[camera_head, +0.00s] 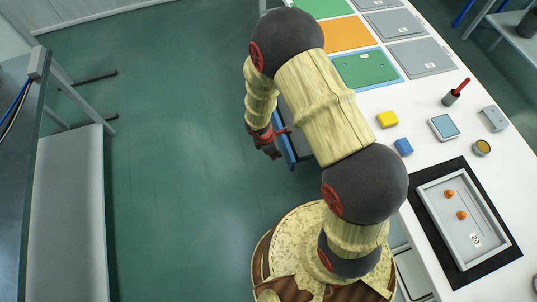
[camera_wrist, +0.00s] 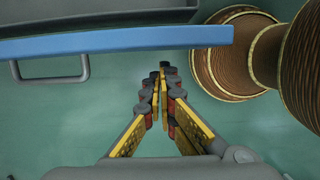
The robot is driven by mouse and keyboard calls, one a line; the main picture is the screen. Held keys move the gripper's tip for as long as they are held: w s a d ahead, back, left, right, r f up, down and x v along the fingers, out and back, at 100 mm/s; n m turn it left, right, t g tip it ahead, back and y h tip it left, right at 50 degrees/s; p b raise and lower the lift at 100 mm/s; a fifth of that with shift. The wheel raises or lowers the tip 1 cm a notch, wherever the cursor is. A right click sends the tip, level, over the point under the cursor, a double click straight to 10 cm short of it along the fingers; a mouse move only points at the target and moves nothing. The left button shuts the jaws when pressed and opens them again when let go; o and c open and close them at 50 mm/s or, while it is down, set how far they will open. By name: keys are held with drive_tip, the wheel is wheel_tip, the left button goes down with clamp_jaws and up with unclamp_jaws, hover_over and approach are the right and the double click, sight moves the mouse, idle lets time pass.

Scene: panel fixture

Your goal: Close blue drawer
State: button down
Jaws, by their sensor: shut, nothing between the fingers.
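The blue drawer (camera_head: 286,149) sticks out from the left side of the white table, so it stands open; my arm hides much of it in the head view. In the wrist view its blue front edge (camera_wrist: 120,41) runs across the upper left, with a dark grey tray behind it. A grey bar handle (camera_wrist: 50,79) juts from the front. My gripper (camera_head: 274,153) is just outside the drawer front. In the wrist view the gripper's fingertips (camera_wrist: 160,72) are together and empty, right of the handle and apart from it. Whether anything touches the front is unclear.
The white table (camera_head: 378,101) carries coloured panels, a yellow block (camera_head: 387,119), a blue block (camera_head: 403,147) and a grey tray (camera_head: 447,237) on a black mat. A grey bench (camera_head: 66,220) stands at the left. The green floor (camera_head: 175,150) between is clear.

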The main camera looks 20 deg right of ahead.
drive_tip(key=shift+d, duration=0.45)
drive_tip(key=shift+d, duration=0.1)
drive_tip(key=d+p, duration=0.3)
drive_tip(key=d, duration=2.6)
drive_tip(key=shift+w, duration=0.1)
